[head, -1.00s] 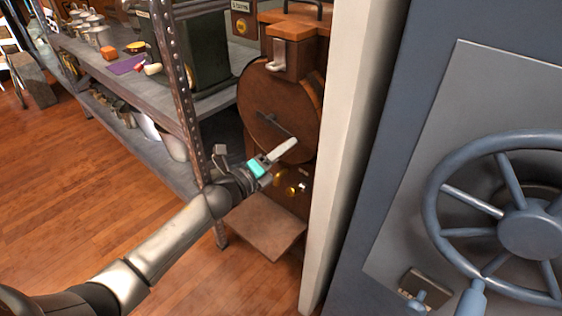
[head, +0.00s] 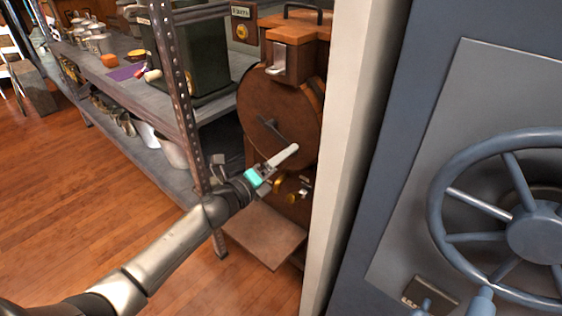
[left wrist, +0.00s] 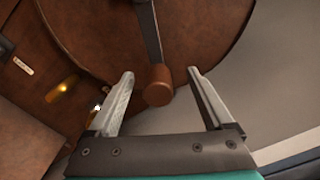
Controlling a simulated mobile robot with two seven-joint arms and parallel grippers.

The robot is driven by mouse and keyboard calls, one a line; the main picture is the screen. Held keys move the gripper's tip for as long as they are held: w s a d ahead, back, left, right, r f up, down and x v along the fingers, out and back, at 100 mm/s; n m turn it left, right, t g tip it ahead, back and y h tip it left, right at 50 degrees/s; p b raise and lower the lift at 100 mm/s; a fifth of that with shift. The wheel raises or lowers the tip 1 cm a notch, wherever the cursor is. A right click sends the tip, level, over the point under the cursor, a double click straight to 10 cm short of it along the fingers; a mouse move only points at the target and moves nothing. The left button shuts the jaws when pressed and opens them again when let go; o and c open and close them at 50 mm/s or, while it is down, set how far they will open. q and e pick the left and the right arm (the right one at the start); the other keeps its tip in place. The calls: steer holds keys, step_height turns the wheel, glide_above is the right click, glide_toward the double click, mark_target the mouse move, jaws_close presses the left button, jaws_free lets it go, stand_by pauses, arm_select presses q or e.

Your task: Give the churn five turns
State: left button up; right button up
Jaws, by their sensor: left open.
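The churn (head: 262,98) is a round brown wooden drum on a wooden cabinet beside the shelf. A dark metal crank arm (head: 270,128) crosses its face and also shows in the left wrist view (left wrist: 150,35). The crank ends in a round brown wooden knob (left wrist: 158,88). My left gripper (head: 290,152) is open in front of the drum's lower part. In the left wrist view the knob appears between its spread fingers (left wrist: 163,78), with a visible gap on each side. Contact is not visible. The knob is hidden behind my gripper in the head view. My right gripper is not in view.
A metal shelf (head: 183,120) with pots and a dark green box (head: 205,55) stands left of the churn. A pale post (head: 345,150) and a blue-grey door with a spoked wheel (head: 535,235) stand to the right. A brown board (head: 262,235) juts out below.

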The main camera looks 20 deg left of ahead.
arm_select(q)
steer(key=p+v, duration=0.1)
steer(key=v, duration=0.8)
stand_by(0.5)
stand_by(0.4)
